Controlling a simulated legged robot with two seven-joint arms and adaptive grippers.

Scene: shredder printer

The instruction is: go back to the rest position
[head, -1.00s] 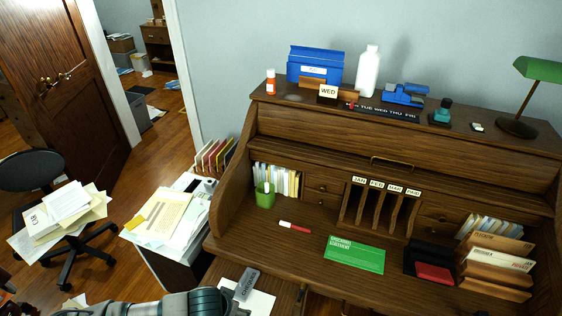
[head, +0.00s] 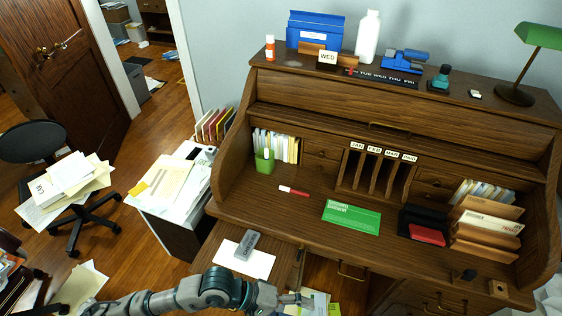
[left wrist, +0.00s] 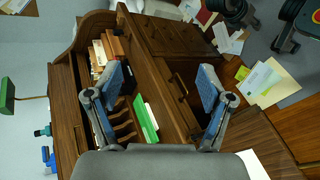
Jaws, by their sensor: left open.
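My left arm comes in along the bottom of the head view, with my left gripper (head: 296,299) beyond the end of the pull-out board at the desk's front. In the left wrist view my left gripper (left wrist: 158,85) has its two blue-padded fingers wide apart, with nothing held between them. The roll-top desk (head: 300,222) lies beyond the fingers. A grey block (head: 247,245) with lettering lies on a white sheet (head: 260,264) on the pull-out board, left of the gripper and apart from it. My right gripper is not in view.
A green card (head: 351,217), a red-and-white marker (head: 293,191) and a green pen cup (head: 264,163) are on the desktop. A paper-covered side cabinet (head: 172,185) stands left, with an office chair (head: 35,143) beyond. Papers (head: 315,303) lie on the floor near the gripper.

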